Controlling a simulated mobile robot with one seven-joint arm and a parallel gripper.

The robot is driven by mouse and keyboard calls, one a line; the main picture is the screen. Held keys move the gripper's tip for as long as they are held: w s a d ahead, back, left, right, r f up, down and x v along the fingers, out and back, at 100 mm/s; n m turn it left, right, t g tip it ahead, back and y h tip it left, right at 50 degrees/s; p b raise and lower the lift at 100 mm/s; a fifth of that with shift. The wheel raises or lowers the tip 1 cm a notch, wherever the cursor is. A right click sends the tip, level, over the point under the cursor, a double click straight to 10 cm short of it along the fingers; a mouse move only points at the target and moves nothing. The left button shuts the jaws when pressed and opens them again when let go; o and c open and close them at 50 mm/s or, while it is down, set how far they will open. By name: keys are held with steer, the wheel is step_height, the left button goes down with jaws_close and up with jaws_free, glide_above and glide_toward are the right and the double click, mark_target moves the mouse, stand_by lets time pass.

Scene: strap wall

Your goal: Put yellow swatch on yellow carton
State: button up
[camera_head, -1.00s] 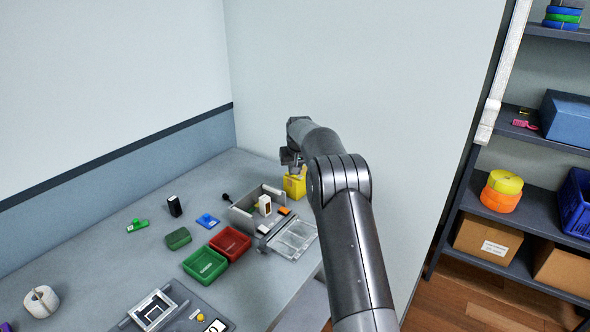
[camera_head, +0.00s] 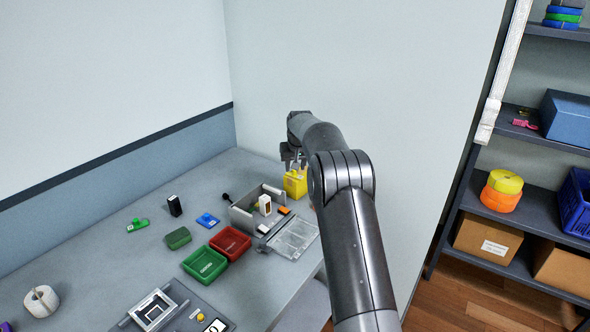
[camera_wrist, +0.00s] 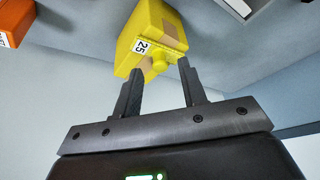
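The yellow carton (camera_head: 295,187) stands on the counter near the wall corner. In the wrist view the yellow carton (camera_wrist: 150,32) shows a white "25" label and tan patches. A small rounded yellow piece (camera_wrist: 159,66) is at its near end, between my fingertips in the picture. I cannot tell whether this is the yellow swatch or part of the carton. My gripper (camera_wrist: 160,78) has its two fingers apart, with no object visibly clamped. In the head view my gripper (camera_head: 293,158) is just above the carton, partly hidden by my arm.
A grey open box (camera_head: 243,217) stands close left of the carton. Red (camera_head: 230,243) and green (camera_head: 204,264) trays and a clear tray (camera_head: 293,240) lie nearer. A shelf (camera_head: 540,207) with boxes and tape rolls is at right. The counter's left middle is mostly clear.

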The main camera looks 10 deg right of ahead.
steer(key=s+a+r, duration=0.1)
steer(key=s+r, duration=1.4)
steer(key=r, duration=0.3)
steer(key=s+a+r, duration=0.1)
steer(key=s+r, duration=0.1)
steer(key=s, duration=0.6)
steer(key=s+r, duration=0.2)
steer(key=s, duration=0.6)
steer(key=s+f, duration=0.4)
steer(key=s, duration=0.9)
steer(key=s+a+f+t, duration=0.1)
steer(key=s+f, duration=0.4)
steer(key=s, duration=0.8)
steer(key=shift+s+f, duration=0.15)
steer(key=shift+s, duration=0.2)
